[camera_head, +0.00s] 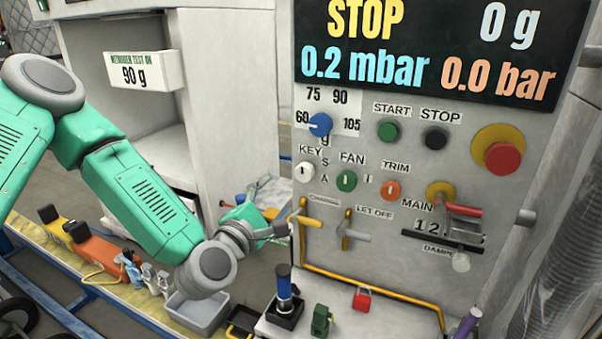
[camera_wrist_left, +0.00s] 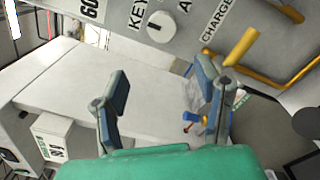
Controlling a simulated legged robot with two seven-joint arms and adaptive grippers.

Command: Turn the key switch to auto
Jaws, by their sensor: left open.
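The key switch (camera_head: 304,171) is a small round white knob with a dark mark, beside the "KEY" label on the grey control panel. The letters "S" and "A" are stacked to its right. It also shows at the top of the left wrist view (camera_wrist_left: 161,27), beyond my fingertips, with an "A" label beside it. My left gripper (camera_head: 278,230) is below and left of the key switch, near the panel's left edge. In the left wrist view the gripper (camera_wrist_left: 162,82) has its two fingers apart with nothing between them. It does not touch the knob. My right gripper is not seen.
Yellow-handled valves (camera_head: 309,219) stick out just below the key switch. The fan knob (camera_head: 347,181) and a blue selector (camera_head: 320,124) sit close to it. A grey bin (camera_head: 197,313) stands on the bench at the lower left. A large red button (camera_head: 502,158) is farther right.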

